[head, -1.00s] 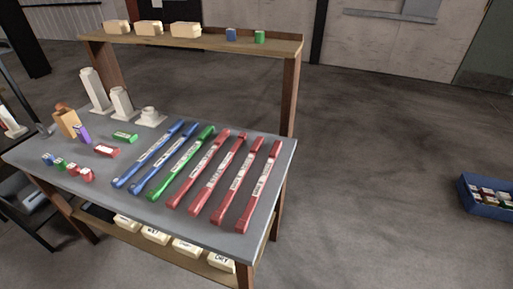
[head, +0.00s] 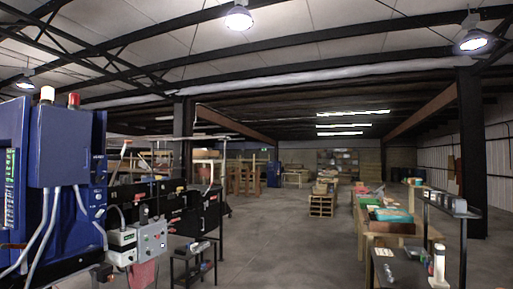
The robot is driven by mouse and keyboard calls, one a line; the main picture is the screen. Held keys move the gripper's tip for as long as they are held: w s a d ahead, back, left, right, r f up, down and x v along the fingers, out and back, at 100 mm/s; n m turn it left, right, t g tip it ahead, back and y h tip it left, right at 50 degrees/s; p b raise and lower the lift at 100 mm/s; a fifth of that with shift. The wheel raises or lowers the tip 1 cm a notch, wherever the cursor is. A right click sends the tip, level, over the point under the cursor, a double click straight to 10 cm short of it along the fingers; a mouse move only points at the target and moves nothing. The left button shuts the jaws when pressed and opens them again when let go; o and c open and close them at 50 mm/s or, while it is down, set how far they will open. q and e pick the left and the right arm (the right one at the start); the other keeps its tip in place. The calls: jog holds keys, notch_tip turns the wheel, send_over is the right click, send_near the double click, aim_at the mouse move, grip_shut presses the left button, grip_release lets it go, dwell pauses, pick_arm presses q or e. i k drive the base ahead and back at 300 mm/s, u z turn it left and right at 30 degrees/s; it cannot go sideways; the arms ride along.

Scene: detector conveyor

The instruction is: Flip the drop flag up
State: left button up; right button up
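I cannot pick out the drop flag for sure in the head view. A large blue machine (head: 68,150) stands at the left edge, with a white and a red lamp on top. Grey control boxes (head: 150,241) with small buttons are at its lower right. A thin pale lever or rod (head: 121,158) leans upright by the machine's right side; it is too small to tell what it is. Neither of my grippers is in view.
A dark conveyor-like unit (head: 180,215) runs behind the control boxes. A small dark table (head: 194,258) stands before it. The grey floor (head: 285,250) is open in the middle. Loaded pallets (head: 322,204) and a workbench with a shelf (head: 447,205) are at the right.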

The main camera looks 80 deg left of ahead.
aim_at(127, 142)
jog(key=u, duration=3.6)
jog(key=k, duration=0.65)
jog(key=z, duration=0.6)
jog(key=i, duration=1.75)
jog(key=z, duration=0.55)
jog(key=i, duration=2.15)
jog(key=u, duration=0.5)
jog(key=i, duration=0.95)
jog(key=u, duration=1.55)
jog(key=i, duration=0.95)
jog(key=u, duration=0.95)
